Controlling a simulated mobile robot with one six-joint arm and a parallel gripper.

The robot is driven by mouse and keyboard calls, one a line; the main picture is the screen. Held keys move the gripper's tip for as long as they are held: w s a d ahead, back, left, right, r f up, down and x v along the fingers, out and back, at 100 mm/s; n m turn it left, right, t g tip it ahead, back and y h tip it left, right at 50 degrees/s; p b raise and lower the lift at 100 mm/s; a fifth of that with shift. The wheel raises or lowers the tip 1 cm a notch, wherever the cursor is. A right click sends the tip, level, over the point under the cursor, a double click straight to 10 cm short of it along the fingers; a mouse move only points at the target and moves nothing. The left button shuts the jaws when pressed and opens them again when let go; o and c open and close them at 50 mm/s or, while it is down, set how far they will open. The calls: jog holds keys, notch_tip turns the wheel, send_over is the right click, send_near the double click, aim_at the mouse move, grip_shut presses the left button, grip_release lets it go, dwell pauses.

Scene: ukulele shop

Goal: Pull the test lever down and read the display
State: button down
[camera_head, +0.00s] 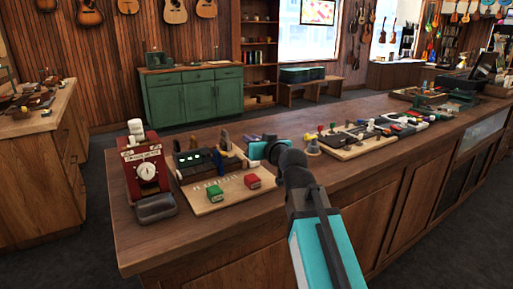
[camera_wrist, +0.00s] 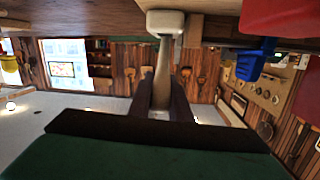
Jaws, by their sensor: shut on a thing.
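A lever with a pale block-shaped end (camera_wrist: 165,22) and a tapering metal stem (camera_wrist: 162,68) shows in the wrist view. My gripper (camera_wrist: 161,98) is shut on the stem, one dark finger on each side. In the head view my gripper (camera_head: 262,151) is a teal shape over the counter, right of a black unit (camera_head: 197,163) with small pale marks. Its fingertips and the held lever cannot be made out there. A red box with a white dial (camera_head: 150,172) stands at the counter's left end. I cannot read any display.
A green block (camera_head: 215,194) and a red block (camera_head: 252,181) sit on a pale board (camera_head: 228,192) on the wooden counter (camera_head: 300,195). More boards with small parts (camera_head: 365,138) lie to the right. A bare strip runs along the front edge.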

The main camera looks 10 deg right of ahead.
jog(key=shift+s+d+t+b, duration=0.15)
jog(key=shift+t+b, duration=0.25)
jog(key=shift+b, duration=0.45)
jog(key=c, duration=1.6)
grip_release()
jog(key=shift+c, duration=0.2)
